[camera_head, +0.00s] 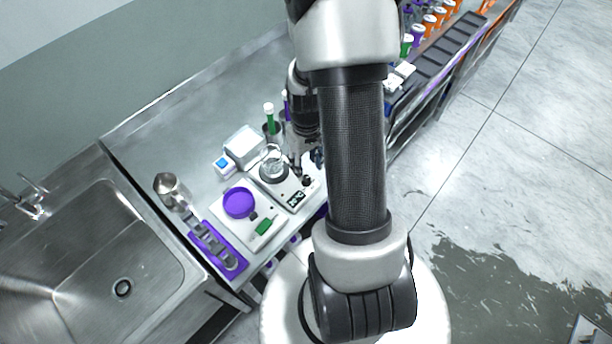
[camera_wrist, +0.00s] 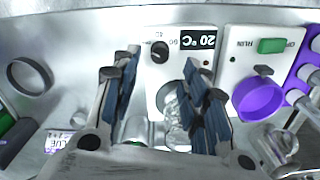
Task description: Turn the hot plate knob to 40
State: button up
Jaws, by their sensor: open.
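The white hot plate (camera_head: 268,191) stands on the steel counter, with a glass beaker (camera_head: 273,164) on its round plate. In the wrist view, the hot plate's black knob (camera_wrist: 159,51) sits beside a dark display (camera_wrist: 198,40) that appears upside down and reads 20 °C. Small markings surround the knob. My gripper (camera_wrist: 160,70) is open, its blue-padded fingers apart with the knob visible beyond the gap between them. Nothing is held. In the head view, my gripper (camera_head: 297,163) is low over the hot plate, partly hidden by my arm.
A white stirrer (camera_wrist: 262,60) with a purple dish (camera_wrist: 258,97) and green switch (camera_wrist: 271,46) stands beside the hot plate.

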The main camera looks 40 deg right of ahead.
aim_at(306, 178)
notch_tip(306, 178, down, 6)
jog(key=shift+f+b, duration=0.1)
jog(key=shift+b, duration=0.45)
grip_shut()
